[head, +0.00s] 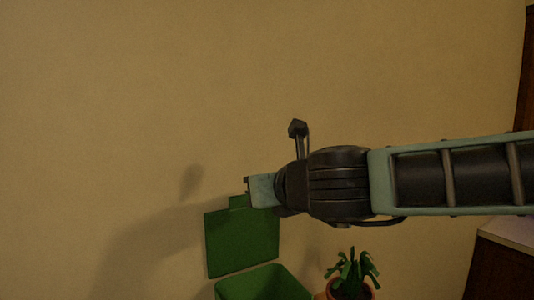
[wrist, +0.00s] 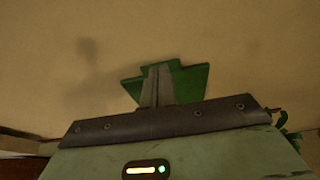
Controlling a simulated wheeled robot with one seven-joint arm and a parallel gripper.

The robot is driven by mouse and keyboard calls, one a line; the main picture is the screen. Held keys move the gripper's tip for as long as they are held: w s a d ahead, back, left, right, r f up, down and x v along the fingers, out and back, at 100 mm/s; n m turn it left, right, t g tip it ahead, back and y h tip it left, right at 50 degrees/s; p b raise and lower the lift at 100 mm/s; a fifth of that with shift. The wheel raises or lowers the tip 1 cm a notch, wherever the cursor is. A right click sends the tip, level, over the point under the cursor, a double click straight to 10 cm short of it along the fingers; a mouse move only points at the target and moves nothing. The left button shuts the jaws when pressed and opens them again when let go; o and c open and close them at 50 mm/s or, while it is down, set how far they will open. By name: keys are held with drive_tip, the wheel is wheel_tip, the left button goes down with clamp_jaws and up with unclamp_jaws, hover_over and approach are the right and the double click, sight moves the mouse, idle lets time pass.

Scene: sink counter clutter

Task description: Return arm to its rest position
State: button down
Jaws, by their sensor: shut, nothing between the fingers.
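My gripper (head: 247,187) is at the end of my arm, which reaches in from the right in the head view. It points left, in front of the wall and just above the raised green lid of a bin. In the wrist view my gripper's fingers (wrist: 157,84) are together, with nothing between them. The green lid (wrist: 190,83) shows behind the fingers there. I cannot tell whether the gripper touches the lid.
The green bin (head: 262,284) stands open at the bottom of the head view, its lid (head: 241,243) upright against the wall. A potted plant (head: 352,275) stands right of it. A counter (head: 508,232) is at the lower right. The wall area on the left is clear.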

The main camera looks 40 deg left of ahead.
wheel_tip(320, 180, up, 8)
drive_tip(key=d, duration=0.2)
drive_tip(key=shift+s+f, duration=0.2)
drive_tip(key=shift+s, duration=0.25)
drive_tip(key=s+d+f+n+g+h+b, duration=0.2)
drive_tip(key=s+d+f+n+b, duration=0.15)
drive_tip(key=d+f+n, duration=0.45)
drive_tip(key=s+d+f+n+g+h+b, duration=0.15)
drive_tip(key=s+d+f+n, duration=0.3)
drive_tip(key=f+n, duration=0.65)
drive_tip(key=s+d+f+n+h+b, duration=0.1)
drive_tip(key=s+d+f+n+h, duration=0.1)
drive_tip(key=d+f, duration=0.4)
drive_tip(key=s+d+f+n+g+h+b, duration=0.1)
drive_tip(key=d+f+n+h, duration=0.3)
drive_tip(key=d, duration=1.2)
drive_tip(key=s+d+f+n+g+h+b, duration=0.1)
drive_tip(key=s+d+f+n+h+b, duration=0.2)
drive_tip(key=d, duration=0.9)
wheel_tip(320, 180, down, 5)
drive_tip(key=shift+r+n, duration=0.15)
drive_tip(key=shift+n, duration=0.95)
drive_tip(key=shift+a, duration=0.15)
